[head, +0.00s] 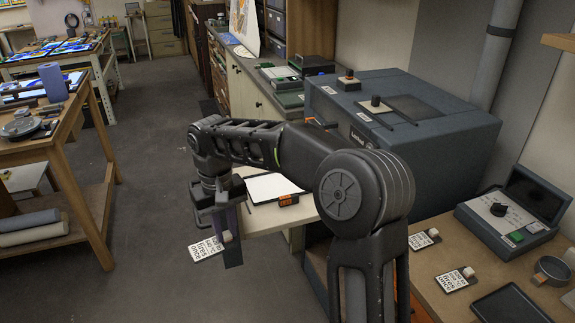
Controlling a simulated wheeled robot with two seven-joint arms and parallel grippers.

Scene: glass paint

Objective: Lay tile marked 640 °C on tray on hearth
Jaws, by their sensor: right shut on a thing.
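My right gripper (228,238) hangs fingers down at the centre left, shut on a small knob of a white label tile (207,248). The tile's black print includes "fires once"; its temperature figure is too small to read surely. The tile is held in the air, in front of and left of the hearth. My right forearm hides part of the hearth and tray. My left gripper is not in view.
The blue-grey kiln (450,150) stands behind my right arm. A wooden worktable (55,150) stands left, with open floor between.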

